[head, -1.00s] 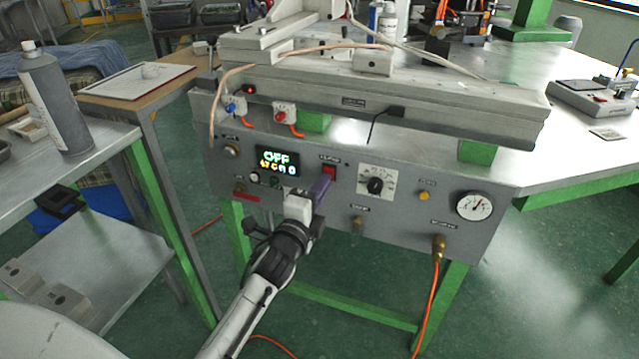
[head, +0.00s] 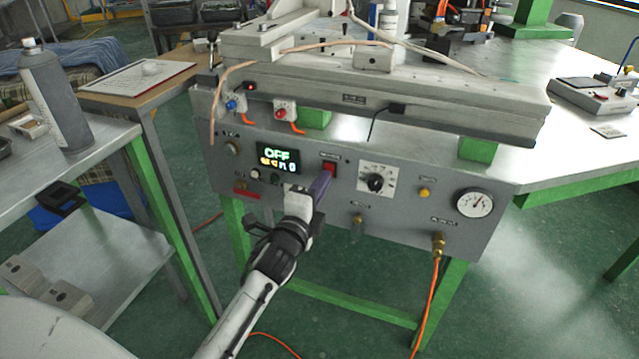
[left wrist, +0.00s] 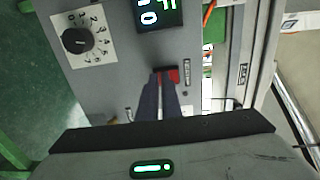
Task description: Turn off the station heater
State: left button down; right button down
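The grey station front panel (head: 330,215) carries a small lit display (head: 278,160) that reads OFF in green on its top line, with smaller characters below. A red rocker switch (head: 329,169) sits to the right of the display. My left gripper (head: 322,184) points at the panel just below this switch, with its purple fingers together. In the left wrist view the fingertips (left wrist: 164,74) are at the red switch (left wrist: 174,76) and cover part of it. Whether they touch it I cannot tell. Nothing shows between the fingers. My right gripper is not in view.
A dial knob (head: 375,183), a yellow button (head: 424,193) and a pressure gauge (head: 474,204) lie to the right on the panel. An orange hose (head: 432,290) hangs below. A side table with a spray can (head: 55,100) stands at left. The space in front of the panel's right half is clear.

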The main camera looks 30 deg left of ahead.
pick_arm(q)
jog(key=s+d, duration=0.1)
jog(key=s, duration=0.9)
jog(key=shift+d+p, duration=0.4)
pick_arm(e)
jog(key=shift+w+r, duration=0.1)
pick_arm(q)
jog(key=shift+s, duration=0.1)
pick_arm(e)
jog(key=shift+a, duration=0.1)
